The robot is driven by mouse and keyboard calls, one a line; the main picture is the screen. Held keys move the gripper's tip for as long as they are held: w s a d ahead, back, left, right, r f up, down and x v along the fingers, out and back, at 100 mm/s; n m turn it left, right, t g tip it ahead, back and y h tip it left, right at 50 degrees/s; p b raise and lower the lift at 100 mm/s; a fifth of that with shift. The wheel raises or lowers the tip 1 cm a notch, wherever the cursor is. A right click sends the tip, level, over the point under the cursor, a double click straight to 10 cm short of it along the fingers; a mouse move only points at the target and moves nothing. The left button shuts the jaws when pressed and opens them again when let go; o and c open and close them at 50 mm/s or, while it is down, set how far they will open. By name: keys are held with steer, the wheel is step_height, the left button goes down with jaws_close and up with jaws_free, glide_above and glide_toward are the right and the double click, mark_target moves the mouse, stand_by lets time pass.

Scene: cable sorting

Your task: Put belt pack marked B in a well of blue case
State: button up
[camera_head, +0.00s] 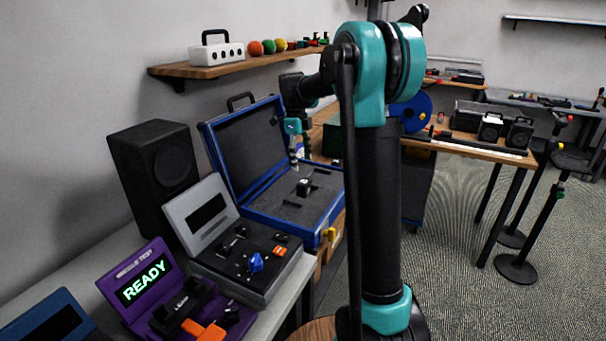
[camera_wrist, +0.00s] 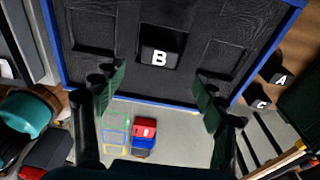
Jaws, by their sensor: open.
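The belt pack marked B (camera_wrist: 158,58) is a small black box with a white letter, at the middle recess of the blue case. In the head view, the pack (camera_head: 304,187) stands up from the dark foam; I cannot tell how deep it sits. The open blue case (camera_head: 283,222) has a blue rim and dark foam with several wells; its rim also shows in the wrist view (camera_wrist: 160,106). Empty wells (camera_wrist: 223,58) lie on either side of the pack. My gripper (camera_wrist: 155,80) is open and empty above the case, its fingers apart from the pack.
Packs marked A (camera_wrist: 281,79) and C (camera_wrist: 262,103) are outside the case at the right in the wrist view. A grey case (camera_head: 245,262), a purple tester reading READY (camera_head: 140,288) and a black speaker (camera_head: 155,165) crowd the left side.

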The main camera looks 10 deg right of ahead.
steer(key=shift+w+a+r, duration=0.1)
steer(key=shift+a+r, duration=0.1)
steer(key=shift+r, duration=1.55)
